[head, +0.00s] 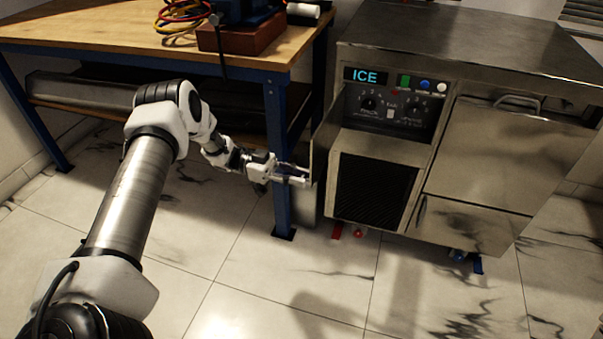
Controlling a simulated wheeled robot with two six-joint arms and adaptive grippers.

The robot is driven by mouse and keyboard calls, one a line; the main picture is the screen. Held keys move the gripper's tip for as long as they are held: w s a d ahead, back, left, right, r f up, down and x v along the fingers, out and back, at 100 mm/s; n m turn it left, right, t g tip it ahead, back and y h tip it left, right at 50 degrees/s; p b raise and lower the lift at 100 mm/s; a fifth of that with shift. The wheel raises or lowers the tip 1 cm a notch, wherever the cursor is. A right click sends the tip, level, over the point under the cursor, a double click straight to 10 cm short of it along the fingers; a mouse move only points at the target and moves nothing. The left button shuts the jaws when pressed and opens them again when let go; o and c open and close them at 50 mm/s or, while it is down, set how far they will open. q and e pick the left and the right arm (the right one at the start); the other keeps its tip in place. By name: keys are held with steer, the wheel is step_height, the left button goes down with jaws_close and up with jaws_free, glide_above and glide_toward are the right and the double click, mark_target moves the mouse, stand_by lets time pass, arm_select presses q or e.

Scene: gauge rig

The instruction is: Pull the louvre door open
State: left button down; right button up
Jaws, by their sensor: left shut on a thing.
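The steel ice machine (468,138) stands at the right with a lit ICE sign. Its louvre door (321,148) appears as a narrow steel panel standing out from the machine's left front edge, seen almost edge-on; its slats and handle cannot be made out. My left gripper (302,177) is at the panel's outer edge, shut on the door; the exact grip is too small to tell. My right gripper is out of view.
A wooden workbench (110,38) with blue legs stands at the left; one blue leg (277,150) is right behind my left gripper. A vice and cables sit on top. Red and blue floor fittings lie under the machine. The tiled floor (290,270) in front is clear.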

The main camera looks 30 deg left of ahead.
arm_select(q)
steer(key=c, duration=1)
jaws_free()
steer(key=a, duration=0.4)
steer(key=s+a, duration=0.1)
steer(key=a, duration=0.3)
steer(key=s+a, duration=0.1)
steer(key=a, duration=0.2)
steer(key=shift+a, duration=0.4)
